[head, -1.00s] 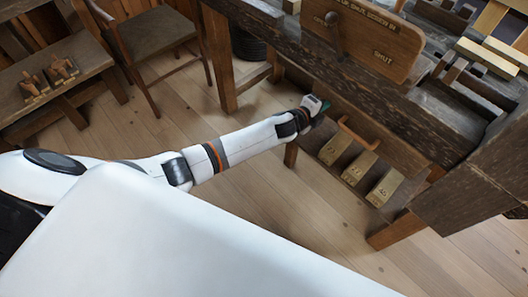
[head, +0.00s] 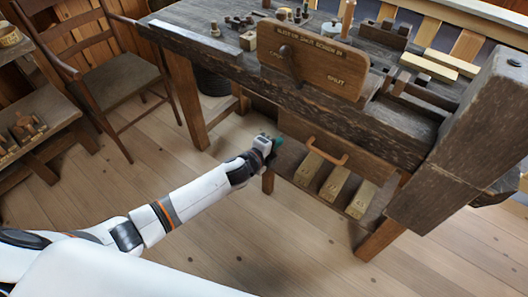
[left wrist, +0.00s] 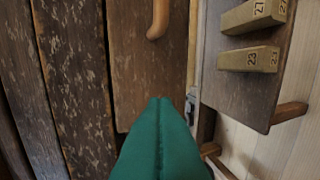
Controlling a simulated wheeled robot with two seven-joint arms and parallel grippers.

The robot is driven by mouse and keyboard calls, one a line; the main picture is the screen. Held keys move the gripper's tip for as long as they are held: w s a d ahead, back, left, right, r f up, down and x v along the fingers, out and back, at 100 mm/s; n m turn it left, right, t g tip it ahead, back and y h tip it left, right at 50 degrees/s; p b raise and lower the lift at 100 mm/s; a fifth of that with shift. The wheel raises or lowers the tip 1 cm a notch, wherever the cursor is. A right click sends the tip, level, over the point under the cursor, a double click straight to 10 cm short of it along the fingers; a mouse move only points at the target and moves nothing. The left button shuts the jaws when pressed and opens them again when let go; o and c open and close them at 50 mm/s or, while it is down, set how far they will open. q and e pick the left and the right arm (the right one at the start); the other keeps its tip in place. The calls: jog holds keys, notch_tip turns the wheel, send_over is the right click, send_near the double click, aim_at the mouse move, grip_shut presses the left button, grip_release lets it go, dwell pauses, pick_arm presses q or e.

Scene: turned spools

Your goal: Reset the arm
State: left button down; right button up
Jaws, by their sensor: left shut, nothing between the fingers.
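My left gripper (head: 275,144) is in front of the workbench (head: 225,66), below its top. It is left of a wooden drawer handle (head: 327,152) and apart from it in the picture. In the left wrist view its green fingers (left wrist: 160,102) are together with nothing between them. The handle also shows there at the top (left wrist: 158,18), on a brown wooden front. My left arm (head: 190,203) reaches in from the lower left. My right gripper is not in view.
Stamped wooden blocks (head: 333,185) lie on a low shelf under the bench. A vise jaw board marked SHUT (head: 315,62) is at the bench front. A chair (head: 118,82) stands left. Floor (head: 330,255) before the bench is clear.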

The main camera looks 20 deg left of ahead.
pick_arm(q)
jog(key=v, duration=0.6)
jog(key=s+a+f+n+g+y+p, duration=0.3)
jog(key=s+f+n, duration=0.4)
jog(key=f, duration=0.6)
jog(key=s+a+f+n+g+y, duration=0.1)
jog(key=s+a+f+n+g, duration=0.4)
jog(key=s+f, duration=0.55)
jog(key=s+f+n+g+p, duration=0.1)
jog(key=s+f, duration=0.5)
jog(key=s, duration=0.9)
jog(key=s+f+n+g+y, duration=0.1)
jog(key=s+f+n+g, duration=0.2)
jog(key=s, duration=1.2)
notch_tip(320, 180, down, 4)
jog(key=n, duration=0.3)
jog(key=shift+s+d+n+g+p, duration=0.2)
jog(key=shift+s+n+g+p, duration=0.1)
jog(key=shift+s+p, duration=0.05)
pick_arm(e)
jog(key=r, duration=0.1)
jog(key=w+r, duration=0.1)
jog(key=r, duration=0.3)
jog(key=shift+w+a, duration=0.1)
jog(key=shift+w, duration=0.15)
